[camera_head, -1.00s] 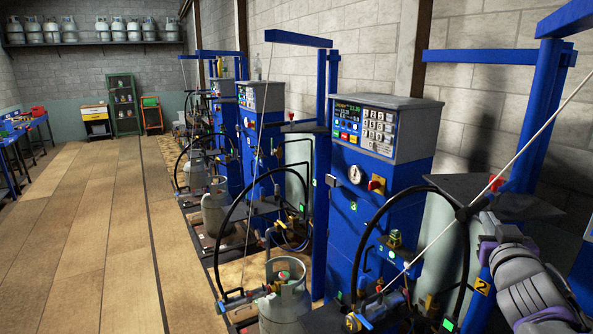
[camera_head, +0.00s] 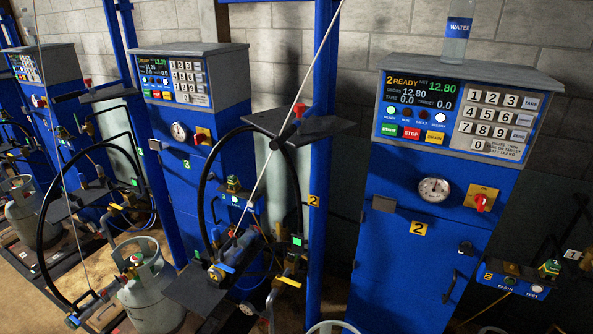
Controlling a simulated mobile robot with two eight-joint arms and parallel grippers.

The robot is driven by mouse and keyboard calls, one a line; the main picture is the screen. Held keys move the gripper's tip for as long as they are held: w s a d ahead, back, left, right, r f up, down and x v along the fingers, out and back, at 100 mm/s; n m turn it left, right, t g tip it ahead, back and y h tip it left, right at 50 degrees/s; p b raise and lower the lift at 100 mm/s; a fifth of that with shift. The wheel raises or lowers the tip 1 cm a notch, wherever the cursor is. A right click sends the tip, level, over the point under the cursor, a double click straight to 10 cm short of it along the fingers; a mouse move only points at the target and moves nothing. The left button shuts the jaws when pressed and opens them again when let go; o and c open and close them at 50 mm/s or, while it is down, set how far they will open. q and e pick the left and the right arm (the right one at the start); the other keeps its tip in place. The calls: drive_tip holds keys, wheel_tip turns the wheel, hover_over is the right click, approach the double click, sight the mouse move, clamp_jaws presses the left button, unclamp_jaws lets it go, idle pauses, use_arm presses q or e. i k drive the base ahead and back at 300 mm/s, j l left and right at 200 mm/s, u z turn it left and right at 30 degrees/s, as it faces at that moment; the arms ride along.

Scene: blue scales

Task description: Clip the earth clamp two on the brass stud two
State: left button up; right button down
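On the number 2 cabinet (camera_head: 425,262) at the right, a small blue box marked EARTH TEST (camera_head: 512,279) is fixed low on the right side. A small green and brass-coloured piece (camera_head: 549,268) sits at the top of its right end. It looks like earth clamp two, but it is too small to be sure. I cannot make out brass stud two. The top rim of a light grey cylinder (camera_head: 332,328) just shows at the bottom edge. Neither of my grippers is in view.
A grey console with a screen reading 2 READY (camera_head: 420,100) tops the cabinet, with a WATER bottle (camera_head: 459,38) on it. A blue post (camera_head: 322,180), a black hose loop (camera_head: 203,190) and a slanting pale cable (camera_head: 290,125) stand to the left. Station 3 (camera_head: 190,160) lies beyond.

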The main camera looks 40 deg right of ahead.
sight(551, 268)
drive_tip(key=z, duration=3.05)
drive_tip(key=l+u, duration=0.25)
drive_tip(key=l, duration=0.35)
drive_tip(key=k+l+u, duration=0.1)
drive_tip(key=l+u, duration=0.15)
drive_tip(key=l, duration=0.35)
drive_tip(key=i+l+u, duration=0.25)
drive_tip(key=l+u, duration=0.25)
drive_tip(key=i+l+u, duration=0.1)
drive_tip(key=l+u, duration=0.15)
drive_tip(key=l, duration=0.2)
drive_tip(key=i+l+u, duration=0.7)
drive_tip(key=i+l, duration=0.15)
